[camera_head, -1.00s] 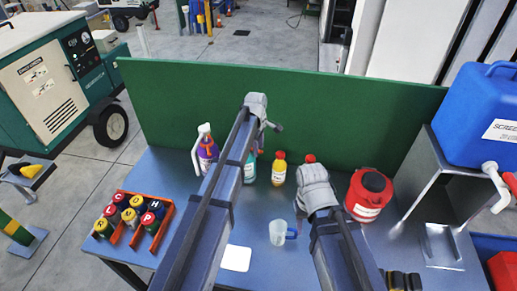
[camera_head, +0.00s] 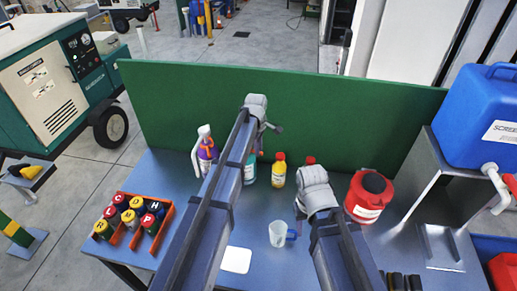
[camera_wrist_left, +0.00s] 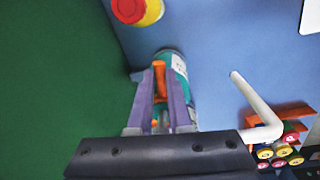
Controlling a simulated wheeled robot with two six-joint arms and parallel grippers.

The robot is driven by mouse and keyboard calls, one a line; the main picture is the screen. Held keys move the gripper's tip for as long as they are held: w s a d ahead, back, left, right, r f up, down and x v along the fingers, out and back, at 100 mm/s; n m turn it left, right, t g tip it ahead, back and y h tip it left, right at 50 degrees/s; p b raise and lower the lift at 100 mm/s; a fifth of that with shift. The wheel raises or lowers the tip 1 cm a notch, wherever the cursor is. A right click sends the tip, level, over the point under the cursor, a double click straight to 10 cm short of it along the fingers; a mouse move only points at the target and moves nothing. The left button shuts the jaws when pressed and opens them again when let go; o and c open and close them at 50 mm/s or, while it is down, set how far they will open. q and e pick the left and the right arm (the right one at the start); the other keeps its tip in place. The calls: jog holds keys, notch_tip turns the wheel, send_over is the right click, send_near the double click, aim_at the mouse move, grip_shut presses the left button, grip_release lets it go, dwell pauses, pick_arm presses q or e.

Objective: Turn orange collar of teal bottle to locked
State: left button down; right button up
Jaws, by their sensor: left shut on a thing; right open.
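The teal bottle (camera_head: 250,170) stands near the green back board, mostly hidden behind my left arm in the head view. In the left wrist view the teal bottle (camera_wrist_left: 180,66) shows beside the fingers. Its orange collar (camera_wrist_left: 160,82) lies between the two fingers of my left gripper (camera_wrist_left: 163,98), which is shut on it. In the head view my left gripper (camera_head: 268,127) is above and behind the bottle, its fingers small. My right gripper (camera_head: 301,210) is open and empty over the table; its fingertips are partly hidden. Any lock mark on the collar is unreadable.
A clear mug (camera_head: 277,234), red can (camera_head: 366,200) and orange rack of cans (camera_head: 166,222) stand around. The front middle holds a white card (camera_head: 236,260).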

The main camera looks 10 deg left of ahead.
pick_arm(q)
jog(key=shift+s, duration=0.15)
dwell(0.7)
jog(key=shift+s+a+m+h, duration=0.1)
jog(key=shift+s+a+m, duration=0.35)
jog(key=shift+m, duration=0.75)
jog(key=shift+s+a+m+h, duration=0.15)
jog(key=shift+s+m, duration=0.35)
jog(key=shift+m, duration=0.7)
jog(key=shift+s+a+m+h, duration=0.1)
jog(key=shift+s+a+m, duration=0.35)
jog(key=shift+m, duration=0.75)
jog(key=shift+s, duration=0.1)
jog(key=c, duration=0.8)
grip_release()
jog(key=shift+c, duration=0.2)
